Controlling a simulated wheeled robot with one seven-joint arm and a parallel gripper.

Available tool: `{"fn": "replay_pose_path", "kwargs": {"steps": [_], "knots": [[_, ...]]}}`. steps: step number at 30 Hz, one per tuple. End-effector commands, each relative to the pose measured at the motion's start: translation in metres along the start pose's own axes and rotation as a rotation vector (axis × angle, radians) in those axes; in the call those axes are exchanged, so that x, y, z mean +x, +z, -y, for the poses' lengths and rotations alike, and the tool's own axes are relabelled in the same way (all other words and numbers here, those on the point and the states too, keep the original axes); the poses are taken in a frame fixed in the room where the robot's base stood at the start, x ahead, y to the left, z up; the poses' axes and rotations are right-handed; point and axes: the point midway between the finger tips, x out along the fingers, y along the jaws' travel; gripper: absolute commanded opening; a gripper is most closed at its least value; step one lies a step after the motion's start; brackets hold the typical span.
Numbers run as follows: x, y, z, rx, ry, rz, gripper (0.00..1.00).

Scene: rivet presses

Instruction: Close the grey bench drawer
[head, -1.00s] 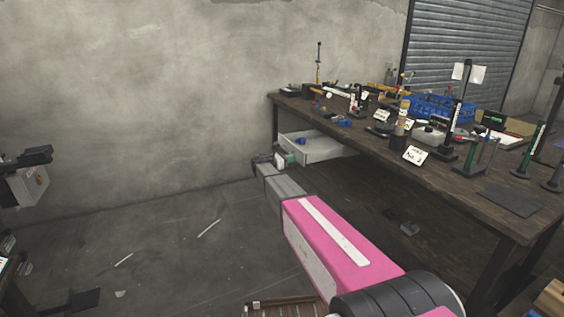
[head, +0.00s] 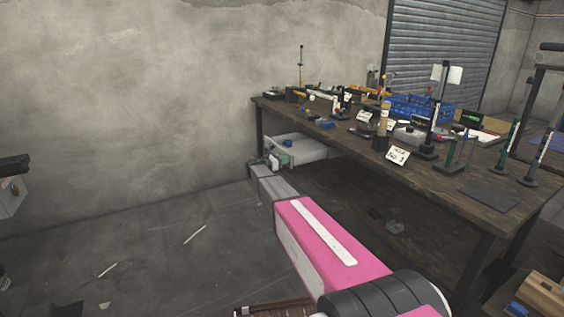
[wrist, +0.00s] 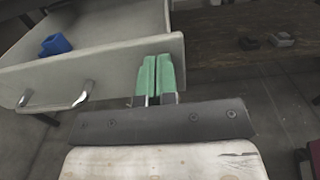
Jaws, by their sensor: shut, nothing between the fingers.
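The grey bench drawer (head: 308,150) hangs under the far left end of the workbench and is pulled out. In the wrist view its front panel (wrist: 110,75) fills the upper left, with a metal bar handle (wrist: 60,103) on it. A blue object (wrist: 55,44) lies inside the drawer. My gripper (wrist: 155,68) has green fingers, shut together and empty. The fingertips are at the right end of the drawer front, right of the handle; I cannot tell whether they touch it. In the head view the gripper is small, beside the drawer at the end of my pink arm.
The wooden workbench (head: 460,195) carries many tools, stands, a blue crate (head: 420,107) and paper cards. Small grey blocks (wrist: 265,40) lie on the wooden surface below the bench top. The concrete floor (head: 140,240) to the left is mostly clear, up to the wall.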

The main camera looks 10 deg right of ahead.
Motion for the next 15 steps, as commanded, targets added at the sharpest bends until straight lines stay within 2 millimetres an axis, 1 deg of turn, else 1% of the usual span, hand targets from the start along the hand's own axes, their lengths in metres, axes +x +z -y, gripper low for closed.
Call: {"fn": "replay_pose_path", "kwargs": {"steps": [5, 15], "knots": [[0.037, 0.0, -0.001, 0.0, -0.003, 0.001, 0.0], [0.131, 0.0, -0.001, 0.0, -0.003, 0.001, 0.0]]}}
